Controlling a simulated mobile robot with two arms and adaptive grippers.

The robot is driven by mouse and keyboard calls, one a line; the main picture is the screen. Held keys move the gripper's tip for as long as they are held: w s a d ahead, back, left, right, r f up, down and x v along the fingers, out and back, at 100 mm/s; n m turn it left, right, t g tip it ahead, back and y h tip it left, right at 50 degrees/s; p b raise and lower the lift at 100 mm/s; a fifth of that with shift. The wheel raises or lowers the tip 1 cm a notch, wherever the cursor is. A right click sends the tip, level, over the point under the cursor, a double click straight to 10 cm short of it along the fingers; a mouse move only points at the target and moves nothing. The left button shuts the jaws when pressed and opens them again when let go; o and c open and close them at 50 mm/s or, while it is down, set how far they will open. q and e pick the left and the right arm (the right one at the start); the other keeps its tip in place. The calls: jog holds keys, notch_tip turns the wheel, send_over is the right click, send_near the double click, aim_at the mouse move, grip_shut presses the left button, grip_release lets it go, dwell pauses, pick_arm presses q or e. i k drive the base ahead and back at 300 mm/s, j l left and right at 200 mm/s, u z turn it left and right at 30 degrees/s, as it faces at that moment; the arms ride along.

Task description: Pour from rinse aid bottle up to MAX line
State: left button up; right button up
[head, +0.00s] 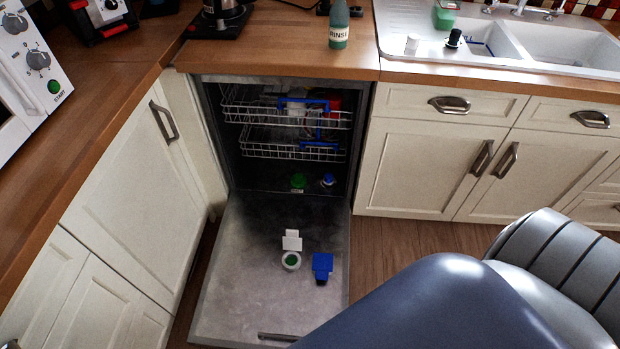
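The rinse aid bottle (339,38), green with a pale label reading RINSE, stands upright on the wooden counter above the dishwasher. The dishwasher door (240,290) is folded down open. On it sits a small round white-rimmed filler (291,260) with a green middle, its white flap (291,240) standing open behind it. A blue dispenser part (322,263) is beside it on the right. The MAX line is too small to make out. Neither of my grippers is in view; part of my arm covers the lower right.
The dishwasher holds two wire racks (290,151) with blue parts; a green cap (298,181) and a blue cap (327,180) show low inside. A kettle (222,8) stands left of the bottle, the sink (565,45) lies right. A white appliance (30,60) stands far left.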

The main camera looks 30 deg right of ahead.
aim_at(339, 13)
jog(key=z, duration=0.8)
